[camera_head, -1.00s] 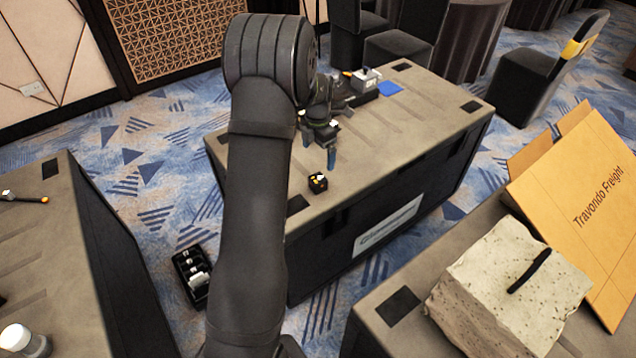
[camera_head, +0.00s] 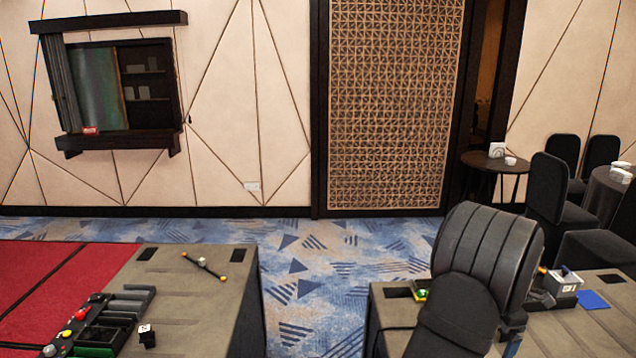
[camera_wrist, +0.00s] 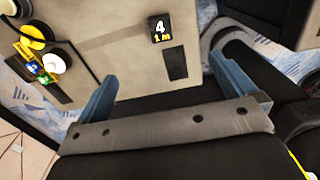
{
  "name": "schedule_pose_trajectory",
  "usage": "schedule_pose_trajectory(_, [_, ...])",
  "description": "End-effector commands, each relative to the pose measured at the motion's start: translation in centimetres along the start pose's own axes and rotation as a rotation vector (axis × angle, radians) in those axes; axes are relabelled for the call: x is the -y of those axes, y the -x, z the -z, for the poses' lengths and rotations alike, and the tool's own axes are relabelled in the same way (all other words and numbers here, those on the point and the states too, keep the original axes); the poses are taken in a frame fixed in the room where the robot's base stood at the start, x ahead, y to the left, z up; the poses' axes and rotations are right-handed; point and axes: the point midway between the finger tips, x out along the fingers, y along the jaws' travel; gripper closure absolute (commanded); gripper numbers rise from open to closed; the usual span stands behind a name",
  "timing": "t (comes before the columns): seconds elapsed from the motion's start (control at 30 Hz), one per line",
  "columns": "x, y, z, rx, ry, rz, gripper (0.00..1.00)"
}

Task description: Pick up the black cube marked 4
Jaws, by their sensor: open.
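The black cube marked 4 (camera_wrist: 160,29) shows in the wrist view, upper middle. A white 4 stands on its face, with smaller yellow writing below. It sits on a grey-brown table top (camera_wrist: 120,55) beside a dark rectangular patch. My gripper (camera_wrist: 163,67) is open, its two blue fingers apart and nothing between them. The cube lies beyond the fingertips, apart from them. In the head view my arm covers most of the gripper; one blue finger (camera_head: 513,345) shows at the bottom edge. I cannot make out the marked cube in the head view.
Yellow, white, green and blue items (camera_wrist: 36,55) cluster left in the wrist view. In the head view, a left table (camera_head: 205,305) bears a rod (camera_head: 205,267), a tray (camera_head: 105,325) and a small black block (camera_head: 147,338). Patterned carpet (camera_head: 310,275) separates it from the right table.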

Motion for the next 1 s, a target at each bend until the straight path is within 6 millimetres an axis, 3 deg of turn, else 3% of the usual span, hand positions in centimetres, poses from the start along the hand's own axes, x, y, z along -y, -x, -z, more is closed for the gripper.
schedule_pose_trajectory(0.1, [0.0,0.0,0.0,0.000,0.000,0.000,0.02])
schedule_pose_trajectory(0.27, [0.0,0.0,0.0,0.000,0.000,0.000,0.31])
schedule_pose_trajectory(0.57, [0.0,-0.1,0.3,0.014,-0.005,0.007,0.31])
schedule_pose_trajectory(1.0, [0.2,-2.2,6.6,0.368,-0.054,0.024,0.31])
